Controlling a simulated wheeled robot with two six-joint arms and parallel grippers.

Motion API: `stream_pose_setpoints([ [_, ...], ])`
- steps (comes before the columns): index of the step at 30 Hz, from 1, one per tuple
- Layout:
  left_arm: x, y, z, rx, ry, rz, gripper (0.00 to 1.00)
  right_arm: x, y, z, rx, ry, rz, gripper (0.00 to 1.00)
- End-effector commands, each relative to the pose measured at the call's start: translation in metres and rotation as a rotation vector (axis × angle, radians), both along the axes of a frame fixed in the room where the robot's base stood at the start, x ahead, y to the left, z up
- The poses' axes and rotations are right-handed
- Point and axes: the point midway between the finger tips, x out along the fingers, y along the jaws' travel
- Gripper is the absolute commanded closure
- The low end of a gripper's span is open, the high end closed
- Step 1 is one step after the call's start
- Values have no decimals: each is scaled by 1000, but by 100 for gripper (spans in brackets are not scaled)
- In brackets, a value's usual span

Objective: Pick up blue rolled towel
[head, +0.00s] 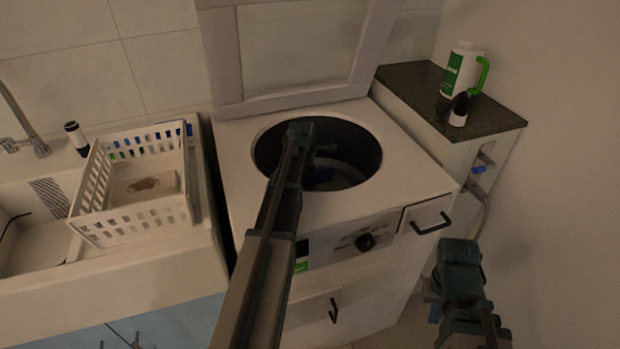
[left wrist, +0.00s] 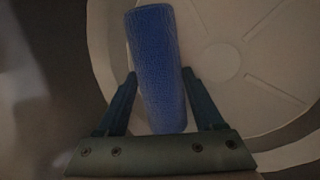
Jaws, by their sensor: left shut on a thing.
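In the left wrist view the towel (left wrist: 155,50) stands lengthwise between the two fingers of my left gripper (left wrist: 159,74). The fingers are shut on its sides near its lower half. The pale tub floor (left wrist: 226,98) shows behind it. My left arm reaches down into the tub and hides much of the opening. My right gripper (head: 459,256) hangs at the lower right, away from the towel; its finger gap is not clear.
The washer's lid (head: 300,50) is raised behind the tub. A white basket (head: 140,215) stands left by the sink. A dark counter (head: 425,88) on the right holds a white and green jug (head: 460,72) and a small dark-topped bottle (head: 458,112).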

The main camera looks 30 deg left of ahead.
Motion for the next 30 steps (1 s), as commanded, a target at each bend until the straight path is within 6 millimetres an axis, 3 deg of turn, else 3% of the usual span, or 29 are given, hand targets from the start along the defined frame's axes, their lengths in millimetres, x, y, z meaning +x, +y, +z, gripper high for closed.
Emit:
stream_pose_setpoints([
  [1,0,0,0,0,0,0,65,0,0,0,0,0,0,100],
  [6,0,0,0,0,0,0,94,0,0,0,0,0,0,100],
  [19,0,0,9,0,0,0,94,0,0,9,0,0,0,100],
  [30,0,0,58,0,0,0,95,0,0,58,0,0,0,100],
])
